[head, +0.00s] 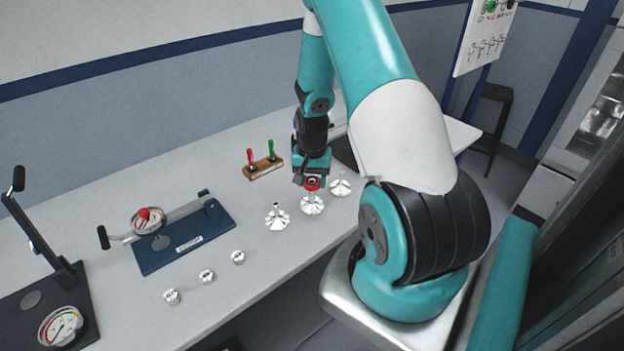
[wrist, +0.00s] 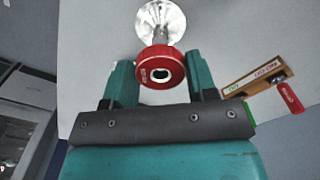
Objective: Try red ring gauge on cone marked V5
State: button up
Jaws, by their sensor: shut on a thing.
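The red ring gauge (head: 312,184) is between the fingers of my gripper (head: 311,180), which is shut on it. In the wrist view the red ring (wrist: 160,68) faces the camera, with a dark hole and small pale lettering. Behind it is a metal cone part with a flared base (wrist: 161,17) and a stem. In the head view this is the middle of three finned parts (head: 312,206), with the ring at its top. I cannot tell whether the ring is around the tip or just above it. No V5 mark is readable.
Other finned parts stand left (head: 277,219) and right (head: 341,188). Behind is a wooden rack (head: 264,169) with red and green handled gauges. A blue dial fixture (head: 185,238), small metal pieces (head: 207,276) and a dark stand (head: 55,300) are to the left.

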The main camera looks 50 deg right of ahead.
jog(key=shift+f+b, duration=0.5)
jog(key=shift+f, duration=0.2)
dwell(0.3)
jog(key=shift+r, duration=0.15)
dwell(1.1)
jog(key=shift+r+p, duration=1.4)
jog(key=shift+r, duration=0.3)
jog(key=shift+r+p, duration=1.85)
jog(key=shift+r, duration=0.7)
